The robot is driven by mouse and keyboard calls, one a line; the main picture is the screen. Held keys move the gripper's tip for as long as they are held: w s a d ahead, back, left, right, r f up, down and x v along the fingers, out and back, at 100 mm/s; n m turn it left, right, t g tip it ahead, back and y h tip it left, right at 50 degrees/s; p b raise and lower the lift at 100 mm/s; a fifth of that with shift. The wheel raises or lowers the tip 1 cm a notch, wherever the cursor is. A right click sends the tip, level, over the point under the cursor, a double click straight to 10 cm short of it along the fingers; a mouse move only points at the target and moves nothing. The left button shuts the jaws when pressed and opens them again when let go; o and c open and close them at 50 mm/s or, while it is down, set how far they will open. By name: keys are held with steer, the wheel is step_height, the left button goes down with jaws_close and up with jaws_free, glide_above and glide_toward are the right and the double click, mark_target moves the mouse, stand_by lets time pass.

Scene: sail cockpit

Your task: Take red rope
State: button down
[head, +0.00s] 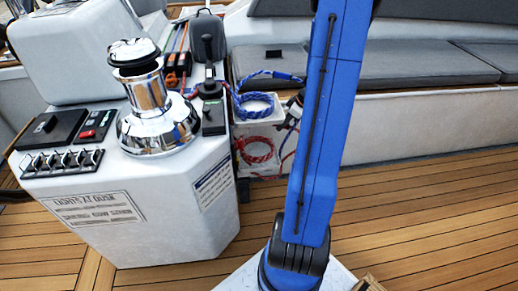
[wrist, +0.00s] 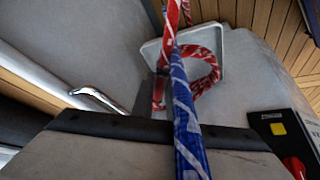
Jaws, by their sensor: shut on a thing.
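The red rope (head: 256,151), with white flecks, hangs as a coil below the blue rope on the side of the white console. In the wrist view the red rope (wrist: 213,70) forms a loop, and a strand runs up out of the picture. My gripper (head: 292,110) is beside the ropes, partly hidden behind my blue arm. It is shut on the red rope; the exact grip is partly hidden. The blue rope (head: 257,103) sits in a coil above the red one. In the wrist view a strand of blue rope (wrist: 185,120) crosses in front of the red loop.
The white console (head: 180,215) carries a chrome winch (head: 151,97), switches (head: 62,160) and a black lever (head: 208,88). A grey-cushioned bench (head: 430,65) runs along the back right. The wooden deck (head: 430,210) is clear at the right.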

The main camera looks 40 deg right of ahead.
steer(key=shift+r, duration=0.35)
